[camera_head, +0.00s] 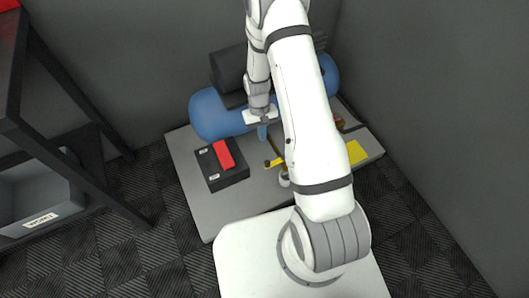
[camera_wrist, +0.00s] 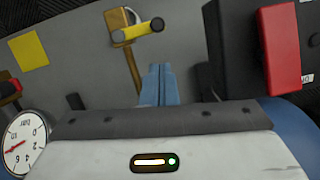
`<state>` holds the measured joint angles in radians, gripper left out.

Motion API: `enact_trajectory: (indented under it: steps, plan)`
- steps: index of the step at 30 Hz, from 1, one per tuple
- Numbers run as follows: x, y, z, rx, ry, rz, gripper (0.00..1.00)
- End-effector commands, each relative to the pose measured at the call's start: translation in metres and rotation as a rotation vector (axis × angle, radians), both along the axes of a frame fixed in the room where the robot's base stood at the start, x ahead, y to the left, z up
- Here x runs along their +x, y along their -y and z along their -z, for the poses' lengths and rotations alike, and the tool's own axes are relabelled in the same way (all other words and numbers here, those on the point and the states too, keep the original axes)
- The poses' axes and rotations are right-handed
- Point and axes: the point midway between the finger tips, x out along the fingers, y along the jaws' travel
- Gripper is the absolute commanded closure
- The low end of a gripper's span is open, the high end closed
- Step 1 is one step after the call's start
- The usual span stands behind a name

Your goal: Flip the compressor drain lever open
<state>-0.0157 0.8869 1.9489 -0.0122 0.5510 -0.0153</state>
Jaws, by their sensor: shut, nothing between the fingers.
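The drain lever (camera_head: 273,163) is a short yellow handle with a dark end, in front of the blue compressor tank (camera_head: 208,114). In the wrist view the yellow lever (camera_wrist: 138,32) lies roughly crosswise on a brass-coloured valve body (camera_wrist: 118,25) at the end of a thin pipe (camera_wrist: 134,68). My gripper (camera_head: 262,138) points down just in front of the tank, behind the lever in the head view. Its blue fingers (camera_wrist: 157,70) are together and empty, apart from the lever. My arm hides part of the tank and the area right of the lever.
A black box (camera_head: 217,178) with a red block (camera_head: 223,154) on top stands left of the lever. A yellow square (camera_head: 357,152) lies to the right. A round gauge (camera_wrist: 25,142) and a red-handled part (camera_wrist: 9,90) show in the wrist view. A black shelf (camera_head: 75,135) stands left.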

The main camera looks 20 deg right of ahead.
Motion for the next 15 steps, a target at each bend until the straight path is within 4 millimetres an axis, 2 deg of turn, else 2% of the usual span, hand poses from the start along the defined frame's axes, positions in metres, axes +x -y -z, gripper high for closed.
enact_trajectory:
  steps: [8,11,15]
  plan:
    - [-0.001,0.0,0.003,0.0,-0.001,0.001,1.0]
    - [-0.004,0.001,0.014,0.0,-0.001,0.001,1.0]
    - [-0.01,0.001,0.04,0.0,-0.003,0.001,1.0]
